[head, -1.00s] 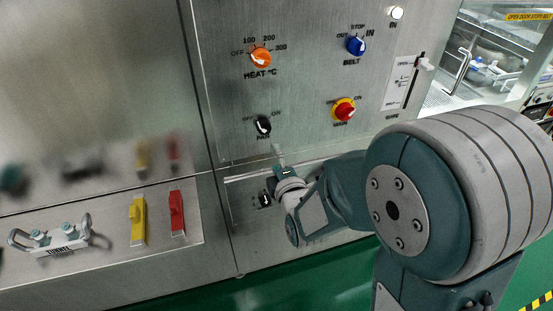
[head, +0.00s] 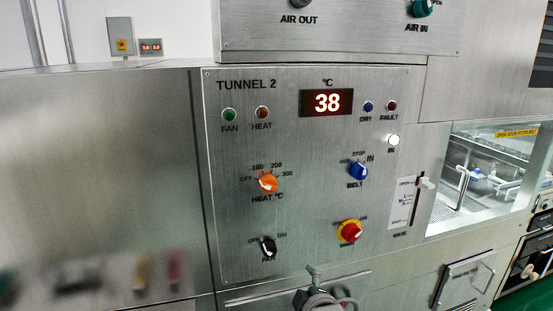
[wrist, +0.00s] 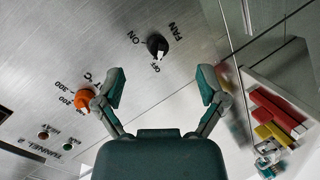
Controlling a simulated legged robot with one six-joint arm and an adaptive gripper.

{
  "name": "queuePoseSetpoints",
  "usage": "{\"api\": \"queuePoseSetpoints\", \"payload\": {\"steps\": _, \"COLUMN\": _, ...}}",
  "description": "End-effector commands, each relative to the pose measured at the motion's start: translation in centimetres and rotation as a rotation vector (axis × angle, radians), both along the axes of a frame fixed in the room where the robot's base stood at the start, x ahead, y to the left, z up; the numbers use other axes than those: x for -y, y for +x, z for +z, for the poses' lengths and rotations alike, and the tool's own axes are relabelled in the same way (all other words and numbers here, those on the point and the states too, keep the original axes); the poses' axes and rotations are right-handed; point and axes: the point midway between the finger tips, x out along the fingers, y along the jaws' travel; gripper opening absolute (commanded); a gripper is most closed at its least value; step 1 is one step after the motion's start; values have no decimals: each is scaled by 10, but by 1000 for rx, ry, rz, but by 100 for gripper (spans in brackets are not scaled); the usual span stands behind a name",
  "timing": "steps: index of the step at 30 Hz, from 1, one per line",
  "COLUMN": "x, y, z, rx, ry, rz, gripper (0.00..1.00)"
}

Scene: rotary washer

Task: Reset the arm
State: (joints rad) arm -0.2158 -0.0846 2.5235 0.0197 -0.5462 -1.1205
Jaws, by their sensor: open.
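My gripper (wrist: 161,88) is open in the wrist view, its two grey and teal fingers spread apart with nothing between them. The steel control panel lies beyond the fingers. The black fan knob (wrist: 157,45) shows above the gap between the fingertips, and the orange heat knob (wrist: 84,99) shows beside the left finger. In the head view only a small part of my gripper (head: 322,294) shows at the bottom edge, below the panel. The rest of my arm is out of that view.
The Tunnel 2 panel (head: 230,160) carries a display (head: 326,102) reading 38, the blue belt knob (head: 357,171) and a red-yellow switch (head: 349,231). A slider (head: 420,184) is at right. Red (wrist: 277,108) and yellow (wrist: 272,135) handles sit on a ledge in the wrist view.

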Motion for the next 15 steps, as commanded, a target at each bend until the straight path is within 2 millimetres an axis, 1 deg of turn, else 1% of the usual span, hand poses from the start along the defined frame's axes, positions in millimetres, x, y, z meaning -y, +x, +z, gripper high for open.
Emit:
{"api": "queuePoseSetpoints", "payload": {"steps": 1, "x": 8, "y": -6, "z": 7, "rx": -45, "ry": 51, "rz": -35, "gripper": 91}}
{"api": "queuePoseSetpoints", "payload": {"steps": 5, "x": 26, "y": -28, "z": 15, "rx": -195, "ry": 195, "rz": -140, "gripper": 91}}
{"api": "queuePoseSetpoints", "payload": {"steps": 8, "x": 40, "y": -49, "z": 20, "rx": -305, "ry": 302, "rz": -235, "gripper": 91}}
{"api": "queuePoseSetpoints", "payload": {"steps": 11, "x": 53, "y": -73, "z": 25, "rx": -410, "ry": 406, "rz": -342, "gripper": 91}}
{"api": "queuePoseSetpoints", "payload": {"steps": 14, "x": 66, "y": -101, "z": 30, "rx": -506, "ry": 507, "rz": -461, "gripper": 91}}
{"api": "queuePoseSetpoints", "payload": {"steps": 15, "x": 70, "y": -113, "z": 32, "rx": -544, "ry": 547, "rz": -511, "gripper": 91}}
